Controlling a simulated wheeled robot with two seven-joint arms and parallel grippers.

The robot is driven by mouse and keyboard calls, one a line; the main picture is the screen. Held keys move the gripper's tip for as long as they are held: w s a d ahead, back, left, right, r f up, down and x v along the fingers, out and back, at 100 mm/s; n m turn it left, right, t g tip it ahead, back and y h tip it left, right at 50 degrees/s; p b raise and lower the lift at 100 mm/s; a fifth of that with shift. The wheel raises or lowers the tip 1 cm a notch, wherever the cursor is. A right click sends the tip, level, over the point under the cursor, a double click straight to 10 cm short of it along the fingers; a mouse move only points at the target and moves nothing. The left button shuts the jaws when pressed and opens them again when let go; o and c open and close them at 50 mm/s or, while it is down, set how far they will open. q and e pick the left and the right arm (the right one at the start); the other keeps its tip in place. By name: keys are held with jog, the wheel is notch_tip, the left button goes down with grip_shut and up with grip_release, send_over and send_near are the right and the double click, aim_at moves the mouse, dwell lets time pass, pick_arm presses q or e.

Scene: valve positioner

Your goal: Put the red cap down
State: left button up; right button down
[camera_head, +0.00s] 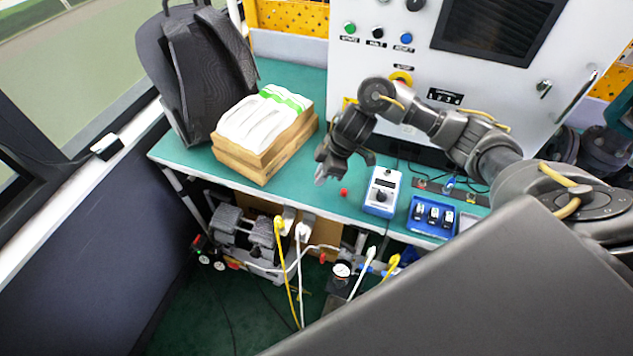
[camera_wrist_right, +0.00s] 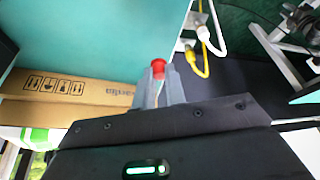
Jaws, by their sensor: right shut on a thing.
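My right gripper (camera_head: 326,170) is over the front part of the green table (camera_head: 185,153), between the cardboard box and the blue-and-white device. In the right wrist view its pale fingers (camera_wrist_right: 159,88) are shut on the red cap (camera_wrist_right: 158,66), which shows at the fingertips. The table surface lies beyond the cap there. In the head view a small red thing (camera_head: 343,192) shows just right of and below the fingertips, near the table's front edge. I cannot tell whether it is the same cap. My left gripper is not in view.
The cardboard box (camera_head: 268,165) with white packs is left of the gripper, beside a black backpack (camera_head: 190,70). The blue-and-white device (camera_head: 382,190) and a blue tray (camera_head: 411,224) are to the right. White and yellow cables (camera_head: 301,260) hang below the front edge.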

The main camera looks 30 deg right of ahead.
aim_at(312, 189)
jog(key=w+f, duration=0.2)
jog(key=f, duration=0.1)
jog(key=shift+w+d+b, duration=0.15)
jog(key=shift+w+b, duration=0.15)
jog(key=shift+w+f, duration=0.15)
jog(key=shift+f, duration=1.6)
jog(key=shift+f+b, duration=0.1)
jog(key=shift+b, duration=0.2)
jog(key=c, duration=1.5)
grip_release()
jog(key=shift+o, duration=0.2)
jog(key=p+v, duration=0.1)
jog(key=v, duration=1.1)
jog(key=shift+p, duration=0.4)
